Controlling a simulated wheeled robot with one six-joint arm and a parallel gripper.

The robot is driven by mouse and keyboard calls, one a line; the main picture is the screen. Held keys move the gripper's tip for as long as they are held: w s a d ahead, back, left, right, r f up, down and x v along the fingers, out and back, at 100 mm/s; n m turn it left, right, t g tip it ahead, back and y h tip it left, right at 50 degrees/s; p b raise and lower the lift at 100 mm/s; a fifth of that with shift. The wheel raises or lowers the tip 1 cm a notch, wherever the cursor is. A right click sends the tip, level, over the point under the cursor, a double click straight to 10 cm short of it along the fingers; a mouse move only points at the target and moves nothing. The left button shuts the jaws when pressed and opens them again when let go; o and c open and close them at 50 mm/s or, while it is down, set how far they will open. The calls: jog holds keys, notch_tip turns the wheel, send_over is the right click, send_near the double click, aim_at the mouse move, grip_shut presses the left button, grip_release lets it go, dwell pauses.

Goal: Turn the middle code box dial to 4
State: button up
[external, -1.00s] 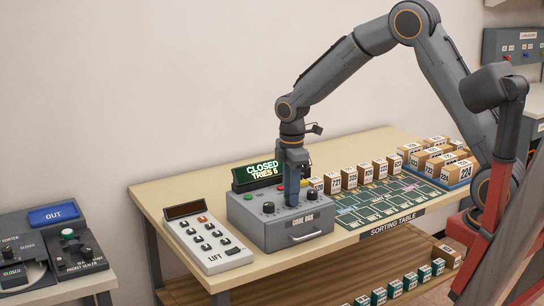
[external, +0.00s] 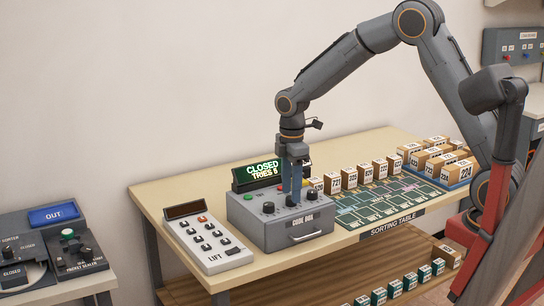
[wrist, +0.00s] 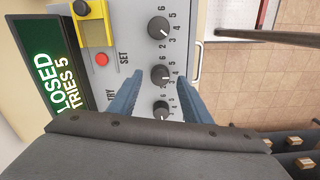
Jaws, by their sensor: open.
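The grey code box (external: 270,232) stands on the table, with its dials on the sloped top. In the wrist view the middle dial (wrist: 160,75) is a dark round knob with numbers around it; its pointer is too small to read surely. My gripper (external: 291,198) points down over the middle of the box. Its blue fingers are open, one on each side of the middle dial in the wrist view (wrist: 158,82); I cannot tell whether they touch it. One outer dial (wrist: 158,27) is clear; the other (wrist: 161,108) is nearer the wrist. The green display (external: 262,171) reads CLOSED, TRIES 5.
A LIFT keypad (external: 208,242) lies left of the box. Numbered parcels (external: 349,178) and a green sorting mat (external: 390,203) lie to its right. A red button (wrist: 101,59) and a yellow-framed black button (wrist: 81,8) sit on the box near the dials.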

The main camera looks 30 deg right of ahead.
notch_tip(320, 180, up, 6)
jog(key=shift+r+b, duration=0.15)
jog(key=shift+b, duration=0.55)
jog(key=s+d+f+m, duration=0.4)
jog(key=s+d+m, duration=0.4)
jog(key=d, duration=0.3)
jog(key=s+d+f+m+t, duration=0.1)
jog(key=s+d+f+m, duration=0.4)
jog(key=s+d, duration=0.6)
jog(key=m, duration=0.2)
jog(key=shift+d+f+m, duration=0.25)
jog(key=shift+m, duration=0.15)
dwell(0.7)
